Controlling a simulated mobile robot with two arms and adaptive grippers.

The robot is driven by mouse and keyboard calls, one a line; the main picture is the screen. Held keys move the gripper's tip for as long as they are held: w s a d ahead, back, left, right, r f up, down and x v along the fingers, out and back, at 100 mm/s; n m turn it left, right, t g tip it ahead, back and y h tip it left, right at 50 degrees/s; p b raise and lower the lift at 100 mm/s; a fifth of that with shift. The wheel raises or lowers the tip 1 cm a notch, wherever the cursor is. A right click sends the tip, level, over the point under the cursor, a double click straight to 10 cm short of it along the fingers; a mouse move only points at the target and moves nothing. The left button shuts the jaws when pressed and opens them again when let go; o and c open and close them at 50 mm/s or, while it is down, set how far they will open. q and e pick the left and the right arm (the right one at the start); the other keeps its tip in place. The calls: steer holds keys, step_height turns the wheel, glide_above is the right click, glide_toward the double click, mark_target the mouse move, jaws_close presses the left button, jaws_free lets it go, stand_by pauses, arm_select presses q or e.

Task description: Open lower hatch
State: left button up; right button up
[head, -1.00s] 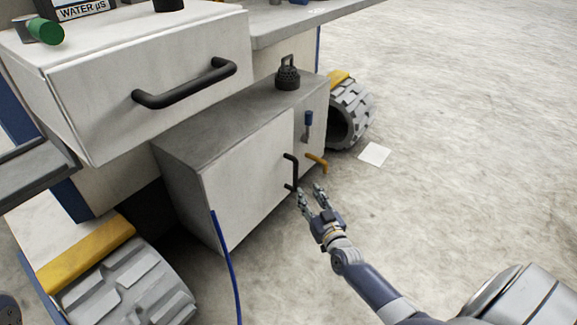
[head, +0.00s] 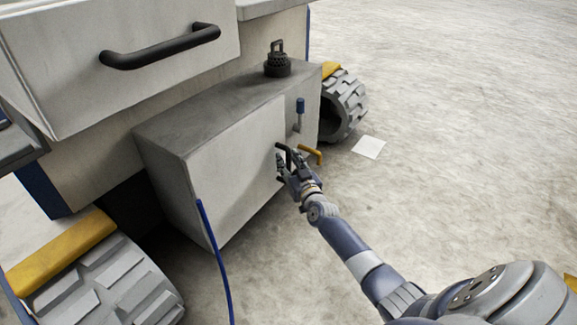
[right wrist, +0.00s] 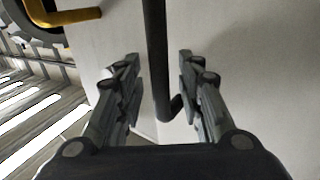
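The lower hatch (head: 235,158) is a flat pale door on the low grey box under the drawer, and it looks closed. Its black handle (head: 282,152) is at the door's right edge, partly hidden by my right gripper (head: 287,161). In the right wrist view, the black handle (right wrist: 157,60) runs vertically between the two fingers of my right gripper (right wrist: 160,75). The fingers are apart, with a gap on each side of the handle. My left gripper is not in view.
A yellow handle (head: 311,153) is just right of the black one, with a blue-topped lever (head: 300,108) above it. A drawer with a black handle (head: 160,47) overhangs at upper left. Treaded wheels (head: 110,285) flank the box. A blue cable (head: 216,262) hangs in front.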

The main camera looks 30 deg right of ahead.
steer(key=shift+w, duration=0.15)
steer(key=shift+c, duration=0.5)
jaws_close()
